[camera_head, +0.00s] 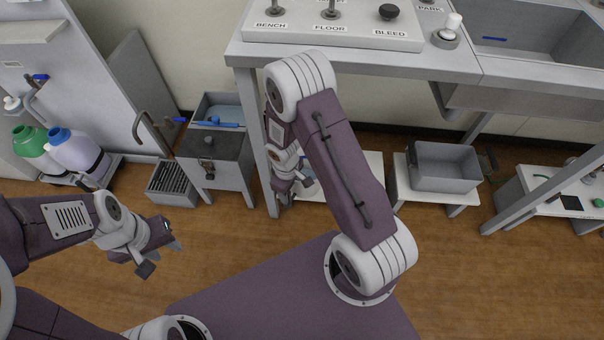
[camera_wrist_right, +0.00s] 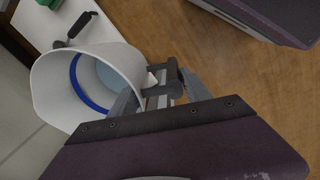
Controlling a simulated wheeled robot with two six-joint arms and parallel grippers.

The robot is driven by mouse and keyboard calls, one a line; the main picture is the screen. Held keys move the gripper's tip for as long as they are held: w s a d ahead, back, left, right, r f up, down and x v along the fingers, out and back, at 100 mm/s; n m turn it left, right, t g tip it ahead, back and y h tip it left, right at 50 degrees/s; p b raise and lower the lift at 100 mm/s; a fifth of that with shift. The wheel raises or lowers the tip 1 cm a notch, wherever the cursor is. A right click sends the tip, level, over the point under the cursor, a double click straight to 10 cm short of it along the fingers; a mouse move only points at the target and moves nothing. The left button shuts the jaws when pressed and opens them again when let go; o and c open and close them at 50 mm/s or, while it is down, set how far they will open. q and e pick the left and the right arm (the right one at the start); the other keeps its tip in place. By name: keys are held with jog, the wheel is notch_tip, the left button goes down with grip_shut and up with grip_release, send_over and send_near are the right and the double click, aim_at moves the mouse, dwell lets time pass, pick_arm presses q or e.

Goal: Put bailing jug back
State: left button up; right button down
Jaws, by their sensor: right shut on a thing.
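The bailing jug (camera_wrist_right: 48,82) is a white, wide-mouthed vessel with a blue ring inside, in the right wrist view. My right gripper (camera_wrist_right: 155,92) is shut on the jug's handle, at the jug's right side. In the head view my right gripper (camera_head: 290,187) is low behind my own arm, beside the bench leg, and the jug is mostly hidden there. My left gripper (camera_head: 162,256) is open and empty above the floor at the left.
A low white stand (camera_head: 374,163) is partly behind my right arm. To its right, a grey bin (camera_head: 446,168) sits on another low stand. A grey cabinet (camera_head: 222,158) with an open basin is left of the bench leg (camera_head: 254,145). Wooden floor is clear in front.

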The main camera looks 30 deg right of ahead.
jog(key=w+d+f+b, duration=0.1)
jog(key=w+f, duration=0.1)
jog(key=w, duration=0.1)
jog(key=w+d+f+b, duration=0.2)
jog(key=w, duration=0.1)
jog(key=w+d+f+b, duration=0.1)
jog(key=w+d+f, duration=0.1)
jog(key=w+f, duration=0.1)
jog(key=shift+w+d, duration=0.2)
jog(key=shift+w, duration=0.1)
jog(key=shift+w+d+r, duration=0.1)
jog(key=shift+w, duration=0.05)
notch_tip(320, 180, down, 4)
jog(key=b, duration=0.3)
jog(key=shift+c, duration=2.4)
grip_release()
